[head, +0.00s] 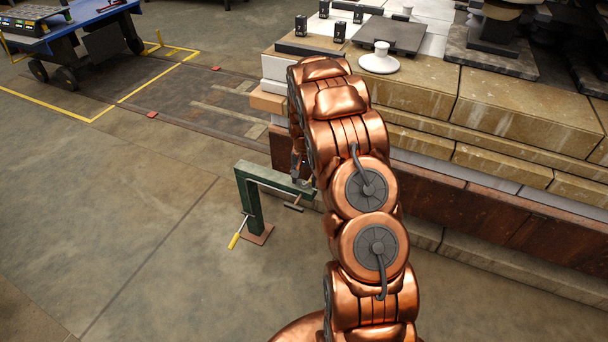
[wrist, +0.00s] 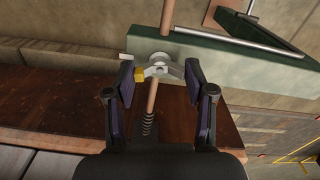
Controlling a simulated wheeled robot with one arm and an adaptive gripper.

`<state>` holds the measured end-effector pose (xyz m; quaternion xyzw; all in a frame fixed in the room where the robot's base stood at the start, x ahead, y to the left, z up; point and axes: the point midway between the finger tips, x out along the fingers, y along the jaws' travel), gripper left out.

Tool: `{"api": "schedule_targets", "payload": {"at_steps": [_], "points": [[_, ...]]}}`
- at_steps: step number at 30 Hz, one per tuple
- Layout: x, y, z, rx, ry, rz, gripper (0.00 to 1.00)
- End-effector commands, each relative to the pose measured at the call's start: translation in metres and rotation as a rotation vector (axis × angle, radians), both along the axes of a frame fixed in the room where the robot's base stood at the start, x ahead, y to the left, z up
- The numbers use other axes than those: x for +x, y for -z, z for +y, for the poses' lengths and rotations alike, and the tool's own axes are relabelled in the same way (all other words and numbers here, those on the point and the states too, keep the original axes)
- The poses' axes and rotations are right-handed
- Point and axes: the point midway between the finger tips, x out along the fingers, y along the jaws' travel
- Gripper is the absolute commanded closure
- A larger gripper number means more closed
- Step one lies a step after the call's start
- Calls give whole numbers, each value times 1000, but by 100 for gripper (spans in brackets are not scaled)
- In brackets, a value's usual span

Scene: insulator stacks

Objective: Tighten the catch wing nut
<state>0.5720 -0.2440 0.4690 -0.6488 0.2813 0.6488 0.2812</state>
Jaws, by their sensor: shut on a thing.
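The wing nut (wrist: 159,70) is grey metal with a yellow patch at its left wing. It sits on a copper-coloured rod (wrist: 152,97) against the green bracket (wrist: 215,57), with a pale washer behind it. My gripper (wrist: 160,75) has one finger on either side of the wing nut and is shut on its wings. A dark spring shows on the rod nearer my palm. In the head view the green bracket (head: 254,206) stands on the floor left of my arm, and my gripper (head: 299,178) is at its right end, where the nut is too small to make out.
A stepped stone and brick stack (head: 480,110) rises right of and behind my arm, close to the gripper. A yellow-handled lever (head: 235,240) hangs by the bracket's foot. A blue cart (head: 80,35) stands far left.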

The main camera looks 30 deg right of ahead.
Motion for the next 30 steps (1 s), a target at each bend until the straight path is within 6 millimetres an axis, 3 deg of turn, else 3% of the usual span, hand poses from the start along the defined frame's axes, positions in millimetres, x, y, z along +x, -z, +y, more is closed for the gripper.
{"api": "schedule_targets", "payload": {"at_steps": [12, 29, 30], "points": [[0, 0, 0, 1, 196, 1, 81], [0, 0, 0, 1, 227, 1, 81], [0, 0, 0, 1, 227, 1, 44]]}}
